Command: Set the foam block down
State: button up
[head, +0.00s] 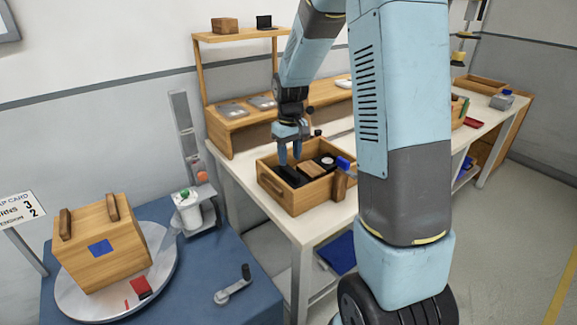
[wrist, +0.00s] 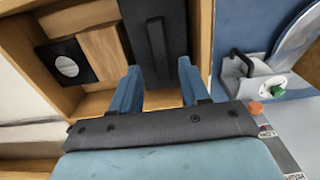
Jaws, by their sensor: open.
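A long dark block (head: 291,176) with a black strap-like handle lies in an open wooden crate (head: 298,203) on the bench. It may be the foam block; I cannot tell for sure. My gripper (head: 290,160) points down over the left part of the crate, at this block. In the wrist view my gripper (wrist: 158,72) is open, its two blue fingers near the block's two long sides. The dark block (wrist: 176,30) lies against or close to the crate's wall (wrist: 200,40). Whether the fingers touch it cannot be told.
The crate also holds a wooden block (head: 312,168) and a black piece with a white disc (head: 328,160). A blue object (head: 345,163) is at the crate's right edge. A lidded wooden box (head: 100,245) stands on a round turntable (head: 70,297) on the blue table.

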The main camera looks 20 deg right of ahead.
aim_at(290, 170)
jog(key=s+r+m+t, duration=0.1)
jog(key=s+r, duration=0.5)
jog(key=r, duration=0.3)
jog(key=s+r+m+t, duration=0.1)
jog(key=s+r+t, duration=0.1)
jog(key=s+r, duration=0.6)
jog(key=s+r+m+t, duration=0.1)
jog(key=s+r+t, duration=0.1)
jog(key=s, duration=1.2)
jog(key=shift+s+a+r+m+t, duration=0.2)
jog(key=shift+r+m+t, duration=0.1)
jog(key=shift+r, duration=0.5)
